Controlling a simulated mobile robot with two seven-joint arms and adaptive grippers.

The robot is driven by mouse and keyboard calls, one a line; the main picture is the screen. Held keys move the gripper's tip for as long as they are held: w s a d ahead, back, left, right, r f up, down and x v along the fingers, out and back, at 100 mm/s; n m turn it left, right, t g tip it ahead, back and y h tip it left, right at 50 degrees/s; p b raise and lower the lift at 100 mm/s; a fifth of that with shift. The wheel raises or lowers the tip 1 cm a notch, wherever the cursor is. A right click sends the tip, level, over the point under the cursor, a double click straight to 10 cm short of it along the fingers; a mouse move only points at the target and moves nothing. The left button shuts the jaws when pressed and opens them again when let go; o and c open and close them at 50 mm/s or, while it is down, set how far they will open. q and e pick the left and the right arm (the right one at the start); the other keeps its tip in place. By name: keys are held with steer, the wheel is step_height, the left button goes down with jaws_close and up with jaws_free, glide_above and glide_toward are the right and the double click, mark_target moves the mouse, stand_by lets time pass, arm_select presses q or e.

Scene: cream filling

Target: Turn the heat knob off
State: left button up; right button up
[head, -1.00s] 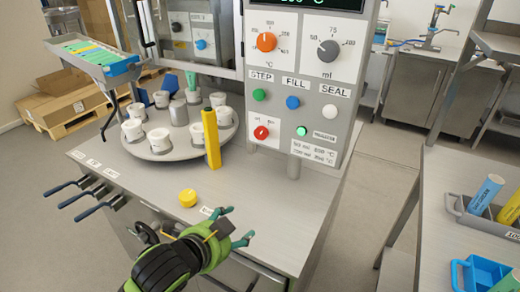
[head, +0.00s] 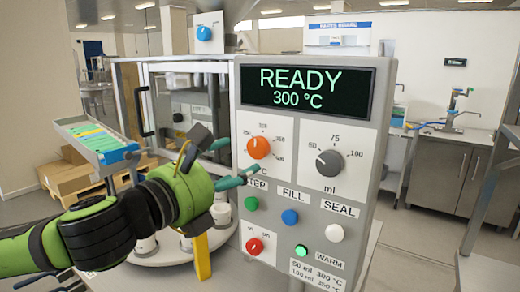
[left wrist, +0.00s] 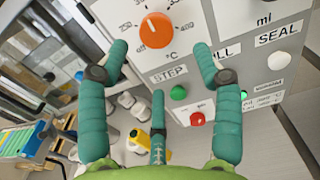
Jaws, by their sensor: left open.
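The orange heat knob (head: 258,147) sits on a white °C dial plate on the grey control panel (head: 225,236), below the display (head: 308,91), which reads READY 300 °C. Its white mark points upward in the head view. The orange knob also shows in the left wrist view (left wrist: 156,29), just ahead of the fingers, with an "off" label at its lower left. My left gripper (head: 226,163) is open and empty, just left of and slightly below the knob; its spread fingers also show in the left wrist view (left wrist: 160,50). My right gripper is not in view.
A grey ml knob (head: 329,162) sits right of the orange knob. Below are green (head: 251,203), blue (head: 290,217) and white (head: 334,233) buttons and a red knob (head: 255,246). A yellow post (head: 202,257) and a round table with cups stand below my left arm.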

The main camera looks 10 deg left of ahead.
mark_target(255, 151)
arm_select(q)
steer(key=x, duration=0.3)
steer(key=p+x, duration=0.1)
steer(key=x, duration=0.2)
steer(key=shift+r, duration=0.2)
steer(key=shift+w+d+p, duration=0.1)
steer(key=shift+w+p, duration=0.2)
steer(key=shift+w, duration=0.05)
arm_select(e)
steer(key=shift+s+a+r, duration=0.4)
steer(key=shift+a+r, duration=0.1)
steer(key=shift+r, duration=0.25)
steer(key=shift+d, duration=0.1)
arm_select(q)
steer(key=shift+c, duration=1.2)
steer(key=c, duration=0.9)
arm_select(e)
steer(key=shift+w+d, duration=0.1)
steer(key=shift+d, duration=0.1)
